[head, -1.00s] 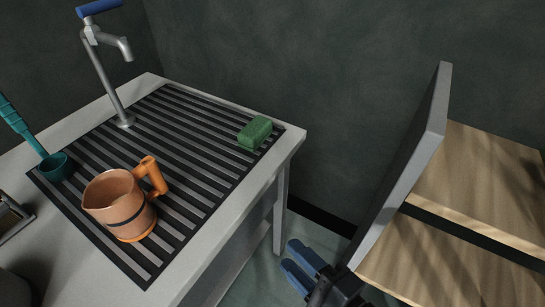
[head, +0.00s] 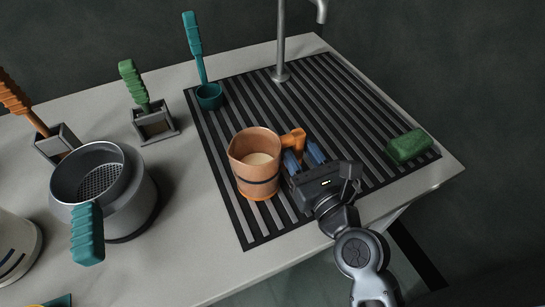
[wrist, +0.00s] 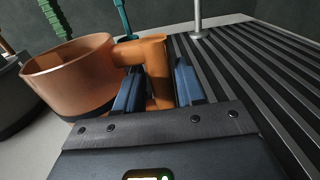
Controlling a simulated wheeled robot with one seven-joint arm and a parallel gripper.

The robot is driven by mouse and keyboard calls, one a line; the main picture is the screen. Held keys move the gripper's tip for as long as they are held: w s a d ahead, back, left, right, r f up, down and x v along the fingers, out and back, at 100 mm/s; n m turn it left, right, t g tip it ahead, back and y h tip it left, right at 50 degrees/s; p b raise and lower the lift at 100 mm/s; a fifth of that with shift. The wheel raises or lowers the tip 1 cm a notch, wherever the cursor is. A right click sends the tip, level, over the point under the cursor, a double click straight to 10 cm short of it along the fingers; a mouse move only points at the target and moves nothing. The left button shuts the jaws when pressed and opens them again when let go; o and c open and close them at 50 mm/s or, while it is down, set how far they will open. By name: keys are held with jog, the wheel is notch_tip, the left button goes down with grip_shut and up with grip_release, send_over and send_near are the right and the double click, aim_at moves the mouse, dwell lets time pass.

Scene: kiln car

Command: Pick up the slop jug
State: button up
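The slop jug (head: 255,178), copper-coloured with a dark band and an orange handle, stands upright on the black slatted drain mat (head: 248,240). Something pale shows inside it. Its handle points to the right, towards my gripper (head: 304,155). In the wrist view the jug (wrist: 70,75) is at the left, and its handle comes down between the two blue fingers of my gripper (wrist: 160,88). The fingers are apart, one on each side of the handle, with narrow gaps showing; I see no firm grip.
A teal ladle (head: 208,95) stands behind the jug. A green sponge (head: 409,146) lies to the right, and a tap (head: 281,60) rises behind. To the left are a grey pot (head: 128,205) with a strainer and green- and orange-handled tools in holders.

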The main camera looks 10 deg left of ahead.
jog(key=shift+x, duration=1.55)
jog(key=shift+d+f, duration=0.1)
grip_shut()
